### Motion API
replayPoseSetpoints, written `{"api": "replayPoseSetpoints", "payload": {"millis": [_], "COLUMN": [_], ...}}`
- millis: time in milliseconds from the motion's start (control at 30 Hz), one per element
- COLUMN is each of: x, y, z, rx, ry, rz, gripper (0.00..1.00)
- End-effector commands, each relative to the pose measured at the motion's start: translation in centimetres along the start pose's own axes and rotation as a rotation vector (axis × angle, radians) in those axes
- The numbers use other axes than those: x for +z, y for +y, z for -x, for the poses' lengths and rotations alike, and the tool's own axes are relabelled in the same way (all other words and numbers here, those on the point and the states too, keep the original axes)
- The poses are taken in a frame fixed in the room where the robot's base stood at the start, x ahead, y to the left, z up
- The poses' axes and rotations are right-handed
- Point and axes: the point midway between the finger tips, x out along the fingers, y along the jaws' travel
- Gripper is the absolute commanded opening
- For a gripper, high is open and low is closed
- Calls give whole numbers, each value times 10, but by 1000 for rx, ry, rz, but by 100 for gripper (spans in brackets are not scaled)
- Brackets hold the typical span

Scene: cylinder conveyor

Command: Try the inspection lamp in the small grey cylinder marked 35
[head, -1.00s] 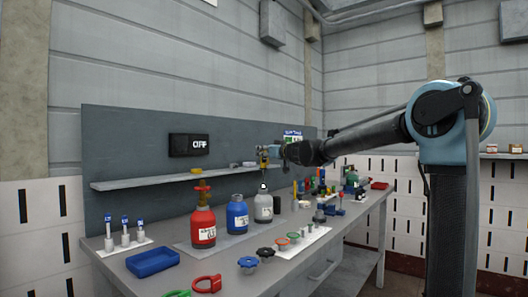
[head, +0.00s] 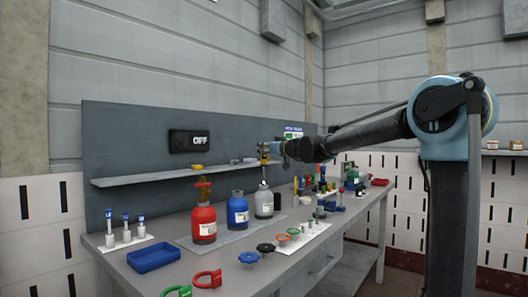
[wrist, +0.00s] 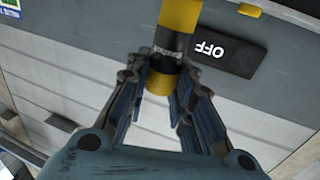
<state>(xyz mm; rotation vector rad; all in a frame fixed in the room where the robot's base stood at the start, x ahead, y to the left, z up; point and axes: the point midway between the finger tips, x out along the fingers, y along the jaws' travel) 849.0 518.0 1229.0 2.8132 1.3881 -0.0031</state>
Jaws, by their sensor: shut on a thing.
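The small grey cylinder (head: 264,206) stands upright on the bench, to the right of the blue cylinder (head: 237,216). Its white label is too small to read. My gripper (head: 269,153) is above it, shut on the inspection lamp (head: 264,174), which hangs down with its lower end at the grey cylinder's neck. I cannot tell whether the tip is inside the mouth. In the wrist view, the lamp's yellow and black handle (wrist: 178,20) lies between the fingers of my gripper (wrist: 163,66). The lamp's lower end is not visible there.
A red cylinder (head: 203,222) stands left of the blue one. A blue tray (head: 153,258), sample tubes (head: 126,234) and several coloured handwheels (head: 248,258) occupy the front. A shelf (head: 150,180) and an OFF display (head: 189,142) are behind. More small items crowd the right.

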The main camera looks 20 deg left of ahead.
Motion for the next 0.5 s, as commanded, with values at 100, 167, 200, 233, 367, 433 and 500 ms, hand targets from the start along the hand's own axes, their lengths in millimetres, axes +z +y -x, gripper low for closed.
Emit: {"api": "replayPoseSetpoints", "payload": {"millis": [100,167,200,233,367,433,500], "x": [0,1,1,2,4,6,7], "y": [0,0,0,0,0,0,0], "z": [0,0,0,0,0,0,0], "rx": [0,0,0,0,0,0,0], "ry": [0,0,0,0,0,0,0], "rz": [0,0,0,0,0,0,0], "gripper": [0,0,0,0,0,0,0]}}
